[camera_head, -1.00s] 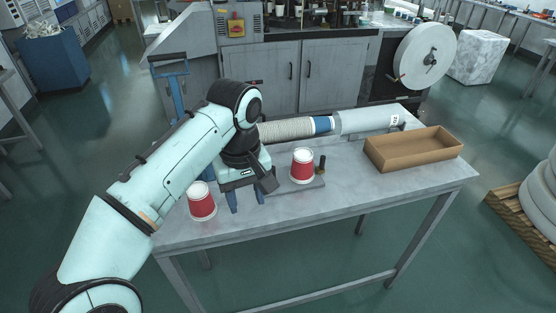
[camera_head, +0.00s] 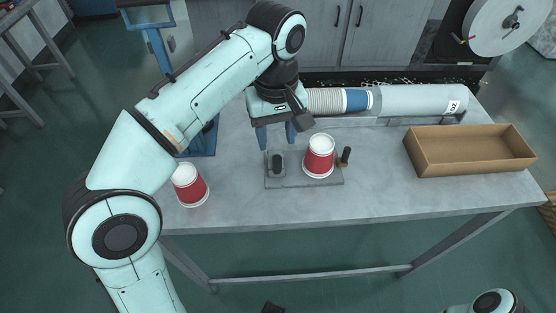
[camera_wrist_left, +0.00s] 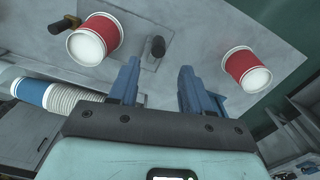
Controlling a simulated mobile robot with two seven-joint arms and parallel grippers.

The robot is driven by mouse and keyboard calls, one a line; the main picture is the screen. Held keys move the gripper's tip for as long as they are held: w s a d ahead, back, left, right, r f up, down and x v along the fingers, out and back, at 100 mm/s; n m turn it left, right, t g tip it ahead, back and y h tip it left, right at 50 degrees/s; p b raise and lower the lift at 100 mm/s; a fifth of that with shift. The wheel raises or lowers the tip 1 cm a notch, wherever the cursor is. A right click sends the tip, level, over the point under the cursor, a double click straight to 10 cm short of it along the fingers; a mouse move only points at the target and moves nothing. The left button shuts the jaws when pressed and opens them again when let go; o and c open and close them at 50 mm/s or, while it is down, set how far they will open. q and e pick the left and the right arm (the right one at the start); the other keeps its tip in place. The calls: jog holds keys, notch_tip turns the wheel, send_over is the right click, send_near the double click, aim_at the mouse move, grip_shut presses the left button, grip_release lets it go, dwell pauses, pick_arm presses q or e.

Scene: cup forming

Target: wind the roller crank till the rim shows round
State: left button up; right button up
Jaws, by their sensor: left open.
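A red cup with white rims (camera_head: 319,158) stands on a small grey plate (camera_head: 305,183) on the table. A dark upright post (camera_head: 277,163) is on the plate left of the cup. A small dark handle with a brass-coloured base (camera_head: 345,157) is at its right; I cannot tell which part is the crank. My left gripper (camera_head: 277,137) is open and empty, pointing down behind the post. In the left wrist view, the post (camera_wrist_left: 154,47) lies ahead between the open fingers (camera_wrist_left: 158,85), apart from them. The cup (camera_wrist_left: 95,40) is left of it. My right gripper is out of sight.
Another red cup (camera_head: 189,186) stands at the table's left edge. A blue tray (camera_head: 202,142) lies partly behind my arm. Stacked cups (camera_head: 326,100) lie in a grey tube (camera_head: 415,100) along the back. An open cardboard box (camera_head: 470,168) sits right. The table's front middle is clear.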

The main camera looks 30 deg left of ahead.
aim_at(277, 155)
pick_arm(q)
notch_tip(277, 155, down, 9)
jog(key=shift+w+r+b, duration=0.15)
jog(key=shift+r+b, duration=0.05)
jog(key=shift+b, duration=0.9)
grip_shut()
